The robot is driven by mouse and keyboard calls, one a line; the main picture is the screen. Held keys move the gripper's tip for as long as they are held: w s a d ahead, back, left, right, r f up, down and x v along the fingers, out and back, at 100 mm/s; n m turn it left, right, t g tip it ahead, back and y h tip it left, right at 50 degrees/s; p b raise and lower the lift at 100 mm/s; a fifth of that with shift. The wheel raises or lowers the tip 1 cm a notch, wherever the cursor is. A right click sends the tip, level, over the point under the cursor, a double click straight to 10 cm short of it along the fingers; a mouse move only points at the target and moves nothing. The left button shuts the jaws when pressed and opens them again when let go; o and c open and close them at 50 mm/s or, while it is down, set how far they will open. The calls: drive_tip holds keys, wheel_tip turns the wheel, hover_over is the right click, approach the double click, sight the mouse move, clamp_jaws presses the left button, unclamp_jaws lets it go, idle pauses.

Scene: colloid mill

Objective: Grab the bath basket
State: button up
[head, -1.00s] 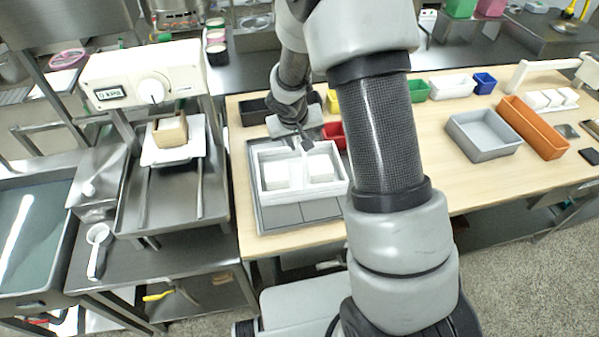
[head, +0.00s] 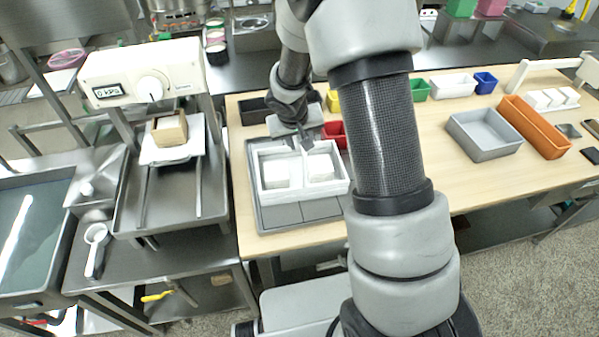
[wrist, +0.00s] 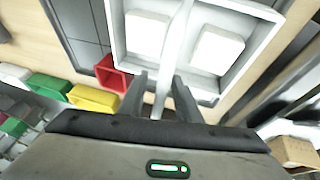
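The white two-compartment basket (head: 255,181), which I take to be the bath basket, stands on a grey tray (head: 262,222) at the table's left end. A pale block lies in each compartment, the left block (head: 275,174) and the right block (head: 320,168). My gripper (head: 307,143) is at the basket's far side, near its middle bar. In the wrist view, the fingers of my gripper (wrist: 159,78) are apart, one on each side of the basket's white middle bar (wrist: 180,38). I cannot tell whether either finger touches it.
A red bin (head: 334,134) sits close behind the basket, also seen beside my fingers in the wrist view (wrist: 113,76). A black bin (head: 255,112) is behind left. A grey bin (head: 484,135) and orange bin (head: 533,127) stand to the right. A scale-like device (head: 145,75) stands left.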

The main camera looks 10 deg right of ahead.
drive_tip(key=shift+c, duration=0.5)
clamp_jaws()
idle(1.0)
